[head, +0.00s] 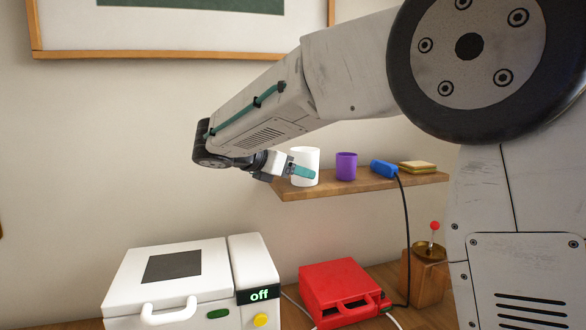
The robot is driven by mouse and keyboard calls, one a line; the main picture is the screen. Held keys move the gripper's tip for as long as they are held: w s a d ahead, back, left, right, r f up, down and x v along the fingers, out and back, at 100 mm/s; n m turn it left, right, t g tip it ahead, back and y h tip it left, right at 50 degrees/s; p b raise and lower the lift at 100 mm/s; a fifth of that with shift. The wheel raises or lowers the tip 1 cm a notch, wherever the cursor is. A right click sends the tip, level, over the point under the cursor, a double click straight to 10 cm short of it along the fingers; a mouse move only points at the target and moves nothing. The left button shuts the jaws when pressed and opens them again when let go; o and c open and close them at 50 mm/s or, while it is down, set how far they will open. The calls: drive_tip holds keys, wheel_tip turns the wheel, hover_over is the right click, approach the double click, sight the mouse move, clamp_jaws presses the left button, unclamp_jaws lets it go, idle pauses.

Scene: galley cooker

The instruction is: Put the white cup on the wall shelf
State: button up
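The white cup (311,157) is upright at the left end of the wall shelf (378,186). Its base appears at the level of the shelf top, but I cannot tell whether it rests there or is held just above. My gripper (303,172) reaches the cup from the left. One teal finger lies across the front of the cup's lower half; the other finger is hidden, probably behind the cup. I cannot tell whether the fingers are closed on the cup or loose around it.
Below stand a white cooker (215,266) marked "off", a red appliance (338,283) and a wooden box (427,275) with a red-knobbed lever.

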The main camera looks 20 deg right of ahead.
drive_tip(key=shift+o, duration=0.2)
drive_tip(key=shift+r, duration=0.1)
drive_tip(key=shift+a+r, duration=0.2)
drive_tip(key=v, duration=1.1)
drive_tip(key=shift+s+a, duration=0.2)
drive_tip(key=shift+a, duration=0.05)
drive_tip(key=s+d+f+m+g+y, duration=0.25)
drive_tip(key=s+d+m, duration=0.25)
drive_tip(key=s+d, duration=0.3)
drive_tip(key=s+d+f+m+g+y, duration=0.1)
drive_tip(key=s+d+f+m+y, duration=0.3)
drive_tip(key=s+d, duration=0.35)
drive_tip(key=s+f+m+y, duration=0.3)
drive_tip(key=s+f+m, duration=0.3)
drive_tip(key=s, duration=0.3)
drive_tip(key=s+f+m+y, duration=0.3)
drive_tip(key=s+f+m, duration=0.3)
drive_tip(key=s, duration=0.3)
drive_tip(key=shift+s+a+f+m, duration=0.15)
drive_tip(key=shift+s+f+m, duration=0.25)
drive_tip(key=shift+m, duration=0.3)
